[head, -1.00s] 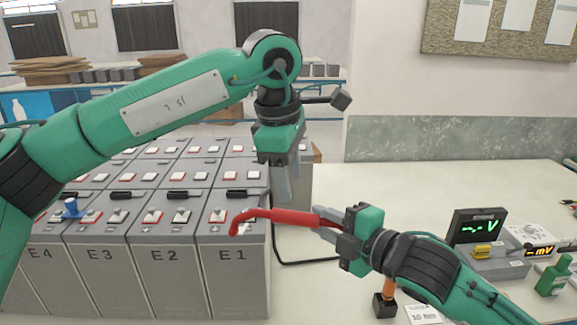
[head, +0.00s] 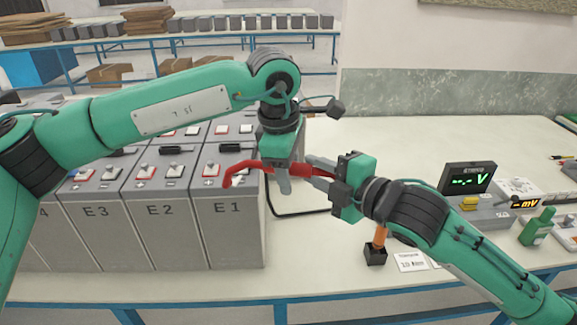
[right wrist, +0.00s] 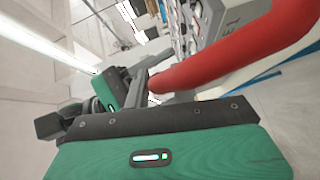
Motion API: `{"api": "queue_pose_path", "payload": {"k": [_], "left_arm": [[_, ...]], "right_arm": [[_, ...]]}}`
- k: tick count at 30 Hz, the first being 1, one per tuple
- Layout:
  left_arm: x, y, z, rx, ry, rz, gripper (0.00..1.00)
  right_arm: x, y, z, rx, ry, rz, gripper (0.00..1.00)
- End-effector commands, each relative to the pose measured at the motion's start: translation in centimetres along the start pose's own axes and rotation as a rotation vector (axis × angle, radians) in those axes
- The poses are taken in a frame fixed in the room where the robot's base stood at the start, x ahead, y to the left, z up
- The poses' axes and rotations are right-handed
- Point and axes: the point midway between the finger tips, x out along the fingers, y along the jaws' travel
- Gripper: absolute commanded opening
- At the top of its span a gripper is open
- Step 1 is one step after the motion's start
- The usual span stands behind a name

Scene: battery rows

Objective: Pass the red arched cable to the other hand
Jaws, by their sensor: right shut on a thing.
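The red arched cable (head: 246,170) is held in the air above the front edge of block E1, its bent free end hanging to the left. It also crosses the right wrist view (right wrist: 220,55). My right gripper (head: 316,172) is shut on the cable's right end. My left gripper (head: 283,180) points down from above at the cable's middle, its fingers at the cable. Its fingers look apart, with the cable at or between them; the head view partly hides the far finger. The left gripper also shows beside the cable in the right wrist view (right wrist: 148,84).
Grey battery blocks, such as E1 (head: 228,235), stand in rows at the left. A voltmeter (head: 467,180), a green bottle (head: 537,227) and an orange-handled tool (head: 378,240) are on the table at the right. A black cable (head: 300,212) lies beside E1.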

Motion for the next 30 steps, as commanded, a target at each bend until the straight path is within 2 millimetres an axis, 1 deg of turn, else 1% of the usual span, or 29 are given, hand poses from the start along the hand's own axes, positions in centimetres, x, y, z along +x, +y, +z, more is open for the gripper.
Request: {"api": "queue_pose_path", "payload": {"k": [1,7,8,9,11,12,13,23,26,30], "left_arm": [[0.0,0.0,0.0,0.000,0.000,0.000,0.40],[0.0,0.0,0.0,0.000,0.000,0.000,0.01],[0.0,0.0,0.0,0.000,0.000,0.000,0.00],[-0.1,0.0,0.0,0.000,-0.001,0.002,0.00],[-0.1,0.0,0.0,0.000,-0.001,0.002,0.00],[-0.1,0.0,0.0,0.000,-0.001,0.002,0.00],[-0.1,0.0,0.0,0.000,-0.001,0.002,0.00],[-0.1,0.0,0.0,0.000,-0.001,0.001,0.00],[-0.1,0.0,0.0,0.000,-0.001,0.001,0.00],[-0.1,0.0,0.0,0.000,-0.001,0.001,0.00]], "right_arm": [[0.0,0.1,0.0,-0.001,0.001,0.003,0.00],[0.0,0.1,0.0,-0.001,0.001,0.003,0.00],[0.0,0.1,0.0,-0.001,0.001,0.003,0.00],[0.0,0.1,0.0,-0.001,0.001,0.003,0.27],[0.0,0.1,0.0,-0.001,0.001,0.002,0.38],[0.0,0.1,0.0,-0.001,0.001,0.002,0.46],[0.0,0.1,0.0,-0.001,0.001,0.002,0.50],[-0.2,0.0,0.0,0.000,0.000,0.000,0.50],[-0.9,0.0,0.1,-0.001,-0.002,0.000,0.50],[-2.7,0.0,0.0,-0.004,-0.001,-0.001,0.50]]}}
